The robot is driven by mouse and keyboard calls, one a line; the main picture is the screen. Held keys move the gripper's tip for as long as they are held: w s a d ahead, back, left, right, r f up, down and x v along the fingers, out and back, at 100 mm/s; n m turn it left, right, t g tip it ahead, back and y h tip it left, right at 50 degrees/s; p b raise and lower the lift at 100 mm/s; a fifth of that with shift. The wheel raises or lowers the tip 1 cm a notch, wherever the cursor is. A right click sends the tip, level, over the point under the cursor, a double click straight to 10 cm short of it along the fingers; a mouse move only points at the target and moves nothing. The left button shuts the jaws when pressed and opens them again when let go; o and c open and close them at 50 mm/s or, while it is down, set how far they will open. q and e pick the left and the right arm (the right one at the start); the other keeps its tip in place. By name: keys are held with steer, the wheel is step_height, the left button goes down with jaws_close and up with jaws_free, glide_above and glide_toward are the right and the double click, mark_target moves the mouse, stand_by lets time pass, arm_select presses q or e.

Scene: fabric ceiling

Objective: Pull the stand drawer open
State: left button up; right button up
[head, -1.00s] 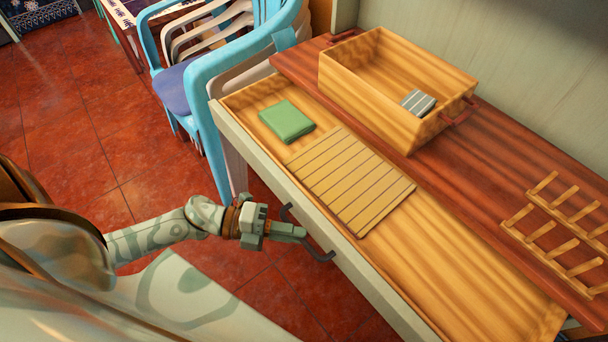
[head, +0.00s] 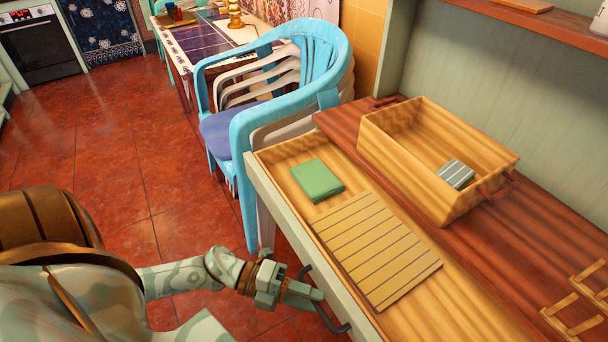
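The stand drawer (head: 482,318) is pulled out from under the reddish-brown stand top (head: 336,121), its inside showing. A folded green cloth (head: 317,181) and a slatted wooden mat (head: 375,248) lie in it. A dark curved handle (head: 329,316) sits on its pale front. My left gripper (head: 309,294) is at the handle, its fingers overlapping the handle's middle. Whether the fingers are closed around the bar is too small to tell. My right gripper is out of view.
A wooden box (head: 404,175) with a striped grey cloth (head: 456,174) stands on the stand top, near a wooden rack (head: 577,322). Stacked chairs (head: 240,135) stand close to the drawer's far end. Red tiled floor (head: 110,180) is clear at left.

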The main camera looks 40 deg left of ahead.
arm_select(q)
steer(key=p+v, duration=0.1)
steer(key=v, duration=1.5)
steer(key=shift+s, duration=0.15)
steer(key=shift+a+f, duration=0.1)
steer(key=shift+a, duration=0.05)
